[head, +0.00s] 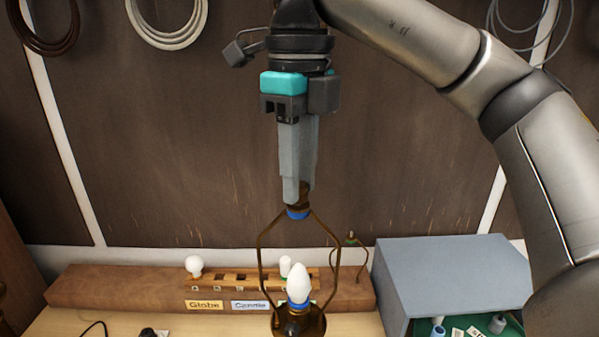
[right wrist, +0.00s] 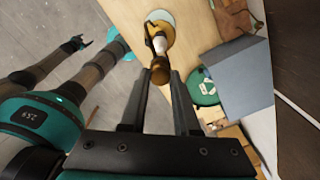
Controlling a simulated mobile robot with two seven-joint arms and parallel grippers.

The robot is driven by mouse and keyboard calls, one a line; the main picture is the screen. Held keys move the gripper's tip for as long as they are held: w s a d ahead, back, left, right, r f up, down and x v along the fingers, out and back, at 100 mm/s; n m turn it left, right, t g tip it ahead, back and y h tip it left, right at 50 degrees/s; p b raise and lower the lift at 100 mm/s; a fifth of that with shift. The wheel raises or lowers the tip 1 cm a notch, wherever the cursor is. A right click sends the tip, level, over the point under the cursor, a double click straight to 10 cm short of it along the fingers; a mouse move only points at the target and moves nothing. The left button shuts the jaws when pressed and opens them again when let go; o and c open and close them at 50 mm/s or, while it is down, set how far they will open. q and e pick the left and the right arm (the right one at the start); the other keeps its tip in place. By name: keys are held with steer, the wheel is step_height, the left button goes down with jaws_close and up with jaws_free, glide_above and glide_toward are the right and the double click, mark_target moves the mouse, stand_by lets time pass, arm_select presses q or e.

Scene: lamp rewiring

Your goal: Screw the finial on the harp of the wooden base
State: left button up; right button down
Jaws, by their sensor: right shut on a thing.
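My right gripper (head: 298,194) points straight down and is shut on the brown finial (head: 305,192). The finial is right above a blue band at the top of the brown wire harp (head: 262,245), and they appear to meet. Whether the threads are engaged cannot be told. The harp stands upright around a white candle-shaped bulb (head: 299,284) on a dark brown lamp base (head: 312,323), cut off by the lower edge. In the right wrist view, the finial (right wrist: 160,71) shows at the fingertips, in front of the lamp.
Behind the lamp is a wooden bulb rack (head: 232,284) with globe and candle labels. Another harp (head: 362,262) with a green top stands to the right. A blue-grey box (head: 450,270) is further right. Cable coils (head: 168,38) hang on the wall.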

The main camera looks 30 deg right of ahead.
steer(key=m, duration=0.5)
steer(key=shift+m, duration=1.2)
steer(key=m, duration=0.8)
steer(key=shift+a, duration=0.1)
steer(key=shift+m, duration=1)
steer(key=m, duration=0.5)
steer(key=shift+w+f, duration=0.1)
steer(key=c, duration=0.6)
jaws_free()
